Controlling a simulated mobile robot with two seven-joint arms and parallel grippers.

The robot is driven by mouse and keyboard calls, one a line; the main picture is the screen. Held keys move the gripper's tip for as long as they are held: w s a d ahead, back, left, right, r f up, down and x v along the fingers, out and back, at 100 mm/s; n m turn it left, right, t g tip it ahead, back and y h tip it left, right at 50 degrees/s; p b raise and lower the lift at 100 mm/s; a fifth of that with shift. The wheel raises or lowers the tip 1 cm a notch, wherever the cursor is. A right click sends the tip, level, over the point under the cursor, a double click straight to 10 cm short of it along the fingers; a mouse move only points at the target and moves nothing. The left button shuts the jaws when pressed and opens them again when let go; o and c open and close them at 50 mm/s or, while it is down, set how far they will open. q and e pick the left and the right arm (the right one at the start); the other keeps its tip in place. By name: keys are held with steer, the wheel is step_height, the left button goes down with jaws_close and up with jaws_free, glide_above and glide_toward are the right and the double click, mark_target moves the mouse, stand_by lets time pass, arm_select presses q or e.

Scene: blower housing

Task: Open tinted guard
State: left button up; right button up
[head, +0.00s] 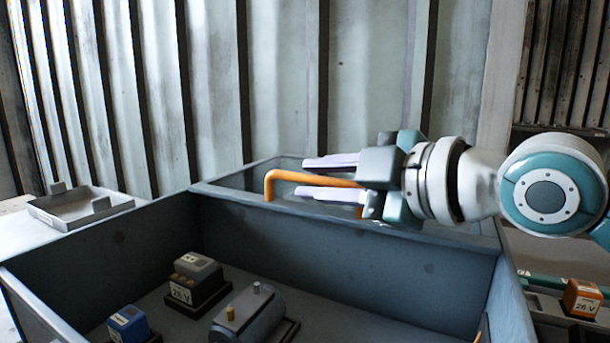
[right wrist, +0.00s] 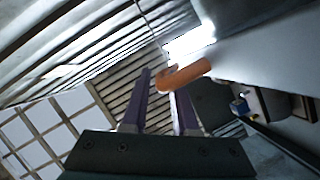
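The tinted guard (head: 235,181) shows in the head view as a dark, see-through panel at the far edge of the blue-grey housing. An orange bar handle (head: 300,177) stands on it. My right gripper (head: 328,179) reaches in from the right, its two pale fingers apart, one above and one below the handle bar as seen. In the right wrist view the open fingers (right wrist: 162,95) point toward the handle (right wrist: 187,75), which crosses near their tips. I cannot tell whether they touch it. The handle's right end is partly hidden by the gripper. My left gripper is out of view.
The open housing (head: 340,255) holds a 28 V block (head: 192,282), a blue block (head: 128,325) and a grey motor (head: 248,315). A shallow grey tray (head: 80,207) sits at left. An orange-topped block (head: 582,297) is at right. A corrugated wall (head: 280,80) stands behind.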

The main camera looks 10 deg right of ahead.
steer(key=v, duration=0.8)
steer(key=shift+s+d, duration=0.2)
steer(key=shift+s, duration=0.1)
steer(key=shift+r, duration=0.15)
